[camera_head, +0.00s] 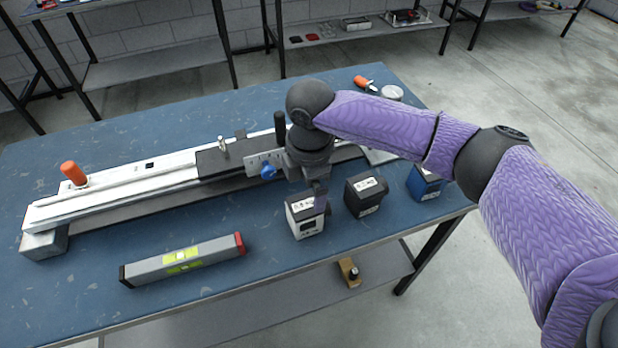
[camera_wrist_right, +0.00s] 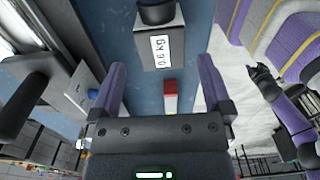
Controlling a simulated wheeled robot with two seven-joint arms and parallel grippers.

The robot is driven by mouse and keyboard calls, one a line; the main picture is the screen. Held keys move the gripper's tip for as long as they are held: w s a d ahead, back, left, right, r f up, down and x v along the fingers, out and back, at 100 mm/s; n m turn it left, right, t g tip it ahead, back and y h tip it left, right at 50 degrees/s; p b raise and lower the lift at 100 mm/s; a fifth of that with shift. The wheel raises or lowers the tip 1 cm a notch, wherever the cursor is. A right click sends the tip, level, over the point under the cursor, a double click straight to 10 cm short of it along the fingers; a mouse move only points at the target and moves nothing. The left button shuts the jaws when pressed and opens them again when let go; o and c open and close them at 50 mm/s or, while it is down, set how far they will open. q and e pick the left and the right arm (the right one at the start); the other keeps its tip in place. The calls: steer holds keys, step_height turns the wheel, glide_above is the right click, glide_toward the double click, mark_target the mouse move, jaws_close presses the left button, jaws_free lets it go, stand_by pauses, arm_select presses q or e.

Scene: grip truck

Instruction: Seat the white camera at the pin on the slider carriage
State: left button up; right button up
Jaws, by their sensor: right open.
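The white camera (camera_head: 306,222), with a dark top and a label, stands on the blue table. In the right wrist view the camera (camera_wrist_right: 150,50) shows its label, 0.9 KG. My right gripper (camera_head: 316,190) is just above the camera. Its two purple fingers are spread, with the camera seen between and beyond the tips; contact cannot be told. The upright pin (camera_head: 222,145) stands on the black slider carriage (camera_head: 213,163), left of my right gripper. A dark gripper on a purple arm, apparently my left (camera_wrist_right: 262,80), shows small in the right wrist view.
A black box (camera_head: 366,194) and a blue box (camera_head: 425,182) stand right of the white camera. A spirit level (camera_head: 184,262) lies at the front left. The slider rail (camera_head: 120,183) runs along the table, with an orange-handled knob (camera_head: 73,172) at its left end.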

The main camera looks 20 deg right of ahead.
mark_target(309, 202)
step_height(309, 202, down, 8)
steer(key=b, duration=0.2)
steer(key=shift+r+b, duration=0.2)
steer(key=shift+b, duration=0.2)
steer(key=shift+a+f, duration=0.1)
steer(key=shift+f, duration=0.2)
arm_select(q)
steer(key=shift+g+y, duration=0.3)
steer(key=shift+g, duration=0.1)
steer(key=s+a+f, duration=0.2)
steer(key=f, duration=0.1)
steer(key=shift+s+a+f, duration=0.1)
steer(key=shift+s+a, duration=0.05)
steer(key=shift+s, duration=0.15)
arm_select(e)
jaws_close()
steer(key=shift+c, duration=1.6)
jaws_free()
steer(key=c, duration=0.4)
arm_select(q)
steer(key=shift+w+d, duration=0.3)
steer(key=shift+w, duration=0.05)
steer(key=shift+a, duration=0.2)
arm_select(e)
steer(key=shift+r, duration=0.15)
